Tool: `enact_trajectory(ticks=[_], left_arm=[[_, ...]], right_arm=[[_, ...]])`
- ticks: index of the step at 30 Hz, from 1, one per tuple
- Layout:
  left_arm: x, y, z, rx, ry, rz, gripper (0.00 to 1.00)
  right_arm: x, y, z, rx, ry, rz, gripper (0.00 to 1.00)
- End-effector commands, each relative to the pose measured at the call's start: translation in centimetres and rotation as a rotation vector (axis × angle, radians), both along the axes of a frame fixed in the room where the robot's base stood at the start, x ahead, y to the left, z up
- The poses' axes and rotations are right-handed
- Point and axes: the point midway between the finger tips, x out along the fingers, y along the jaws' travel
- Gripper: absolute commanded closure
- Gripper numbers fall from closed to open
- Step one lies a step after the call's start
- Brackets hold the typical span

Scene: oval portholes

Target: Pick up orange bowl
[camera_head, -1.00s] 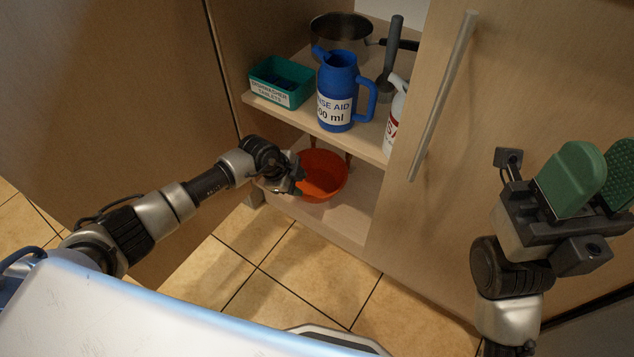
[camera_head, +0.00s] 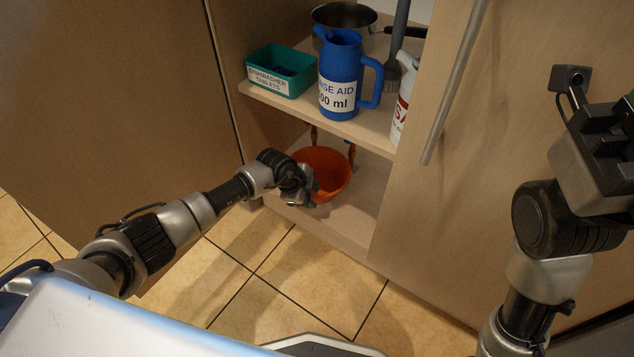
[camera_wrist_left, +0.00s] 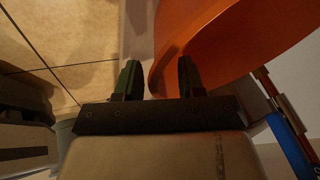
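The orange bowl (camera_head: 330,172) sits on the low shelf of the open cupboard. My left gripper (camera_head: 305,190) is at the bowl's near left side. In the left wrist view, the bowl (camera_wrist_left: 235,45) fills the upper right. The two green fingers of my left gripper (camera_wrist_left: 158,78) are spread, with the bowl's edge between them. The right finger overlaps the bowl, and a gap shows between the left finger and the edge. I cannot tell whether a finger touches it. My right gripper (camera_head: 610,145) is cut off by the right picture edge, its fingertips mostly out of view.
The shelf above holds a teal tablet box (camera_head: 281,72), a blue rinse aid jug (camera_head: 341,80), a pot (camera_head: 343,18) and a white bottle (camera_head: 404,95). A cupboard door with a long handle (camera_head: 455,80) stands at right. The tiled floor (camera_head: 270,285) in front is clear.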

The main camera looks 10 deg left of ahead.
Motion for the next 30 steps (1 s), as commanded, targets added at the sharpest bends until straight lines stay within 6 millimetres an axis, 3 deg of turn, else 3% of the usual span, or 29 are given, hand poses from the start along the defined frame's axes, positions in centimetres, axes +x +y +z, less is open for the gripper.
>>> enact_trajectory(ticks=[6,14,30], left_arm=[[0.0,0.0,0.1,0.000,0.000,-0.001,0.62],[0.0,0.0,0.1,0.000,0.000,0.000,1.00],[0.0,0.0,1.1,-0.001,-0.001,0.000,1.00]], right_arm=[[0.0,0.0,0.1,0.000,0.000,0.000,0.63],[0.0,0.0,0.1,0.000,-0.001,0.000,0.63],[0.0,0.0,0.7,0.003,0.000,0.003,0.63]])
